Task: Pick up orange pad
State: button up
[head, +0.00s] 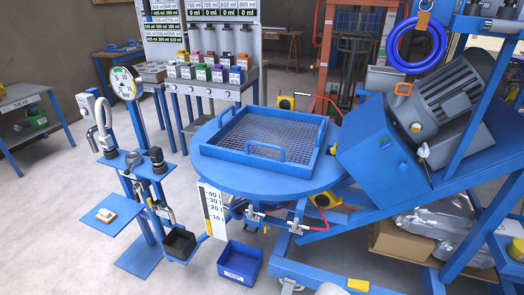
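A small flat orange and white pad (105,215) lies on a low blue shelf plate (122,210) at the left. It is small in the picture, and I cannot make out its details. It appears to lie flat, with bare plate around it. My gripper is not in view, so its state and its distance from the pad do not show.
A blue stand (133,160) with a round dial gauge (126,83) rises beside the shelf. A black bin (179,243) and a blue bin (240,263) sit to its right. A round blue table (225,178) holds a mesh tray (205,150). Floor left of the shelf is clear.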

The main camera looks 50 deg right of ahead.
aim_at(104, 215)
jog(key=i+u, duration=0.45)
jog(key=i, duration=2.8)
